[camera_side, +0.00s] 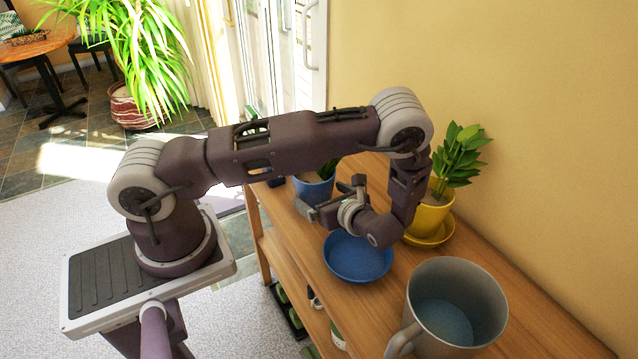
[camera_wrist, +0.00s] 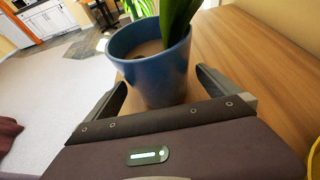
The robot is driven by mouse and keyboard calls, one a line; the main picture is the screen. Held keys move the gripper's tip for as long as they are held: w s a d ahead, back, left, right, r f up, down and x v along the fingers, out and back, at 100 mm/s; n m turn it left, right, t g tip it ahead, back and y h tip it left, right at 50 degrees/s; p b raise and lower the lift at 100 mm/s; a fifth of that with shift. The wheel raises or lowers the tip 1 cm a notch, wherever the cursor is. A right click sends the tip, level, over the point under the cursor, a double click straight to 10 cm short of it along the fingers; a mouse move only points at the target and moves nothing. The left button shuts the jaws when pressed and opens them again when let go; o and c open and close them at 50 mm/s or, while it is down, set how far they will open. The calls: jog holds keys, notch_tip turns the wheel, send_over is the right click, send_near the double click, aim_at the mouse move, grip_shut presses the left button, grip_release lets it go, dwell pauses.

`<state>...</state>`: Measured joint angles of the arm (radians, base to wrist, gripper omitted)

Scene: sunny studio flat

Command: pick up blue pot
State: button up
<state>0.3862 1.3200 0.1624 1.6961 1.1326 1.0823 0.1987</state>
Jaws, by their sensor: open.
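The blue pot (camera_side: 315,188) stands upright on the wooden shelf top, partly hidden behind my arm in the side view. It holds soil and a green plant. In the wrist view the blue pot (camera_wrist: 158,75) is straight ahead, between and just beyond my two fingers. My gripper (camera_wrist: 165,88) is open and empty, with one finger on each side of the pot's lower part. In the side view my gripper (camera_side: 325,200) is low over the shelf, beside the pot; whether a finger touches it I cannot tell.
A blue dish (camera_side: 357,262) lies on the wooden shelf (camera_side: 290,228) below my wrist. A yellow pot (camera_side: 428,213) with a plant stands to its right, by the wall. A large grey mug (camera_side: 458,300) is at the front right. Bare wood lies right of the pot in the wrist view.

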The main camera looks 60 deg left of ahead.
jog(key=x, duration=0.3)
jog(key=shift+a, duration=0.15)
jog(key=c, duration=1.7)
